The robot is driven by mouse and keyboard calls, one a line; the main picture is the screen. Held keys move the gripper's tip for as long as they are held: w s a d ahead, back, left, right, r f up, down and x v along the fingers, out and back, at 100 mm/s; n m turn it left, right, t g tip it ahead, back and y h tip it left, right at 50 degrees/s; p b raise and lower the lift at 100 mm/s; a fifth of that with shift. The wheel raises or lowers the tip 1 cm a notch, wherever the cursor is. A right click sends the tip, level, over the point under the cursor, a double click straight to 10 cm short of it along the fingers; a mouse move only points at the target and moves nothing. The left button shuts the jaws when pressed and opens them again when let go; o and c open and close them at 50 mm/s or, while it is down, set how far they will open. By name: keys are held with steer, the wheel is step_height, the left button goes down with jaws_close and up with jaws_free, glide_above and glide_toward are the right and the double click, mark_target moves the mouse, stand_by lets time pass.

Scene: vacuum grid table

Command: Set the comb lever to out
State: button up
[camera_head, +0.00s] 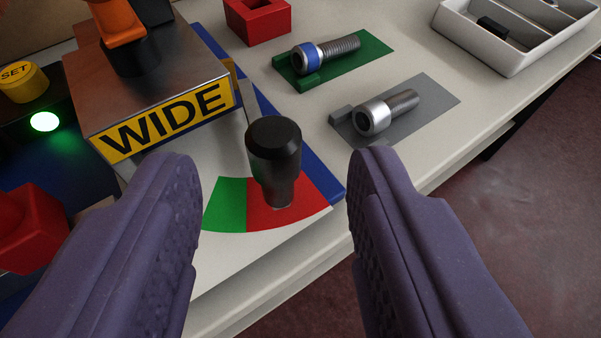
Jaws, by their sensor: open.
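The comb lever has a black knob (274,150) and stands upright over the red part (312,198) of a two-colour arc, near its border with the green part (226,203). No words for in or out show on the arc. My gripper (268,190) is open, its two purple fingers apart on the left and right of the knob. Neither finger visibly touches the knob. The gap between the fingers is otherwise empty.
A metal block with a yellow WIDE label (168,120) stands left behind the lever. A yellow SET button (22,80) and lit green lamp (45,122) are far left. Two bolts lie on a green mat (362,55) and a grey mat (432,98). A white tray (480,45) stands top right.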

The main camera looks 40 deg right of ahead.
mark_target(274, 144)
steer(key=b+x, duration=0.1)
steer(key=x, duration=0.4)
steer(key=shift+w, duration=0.1)
jaws_close()
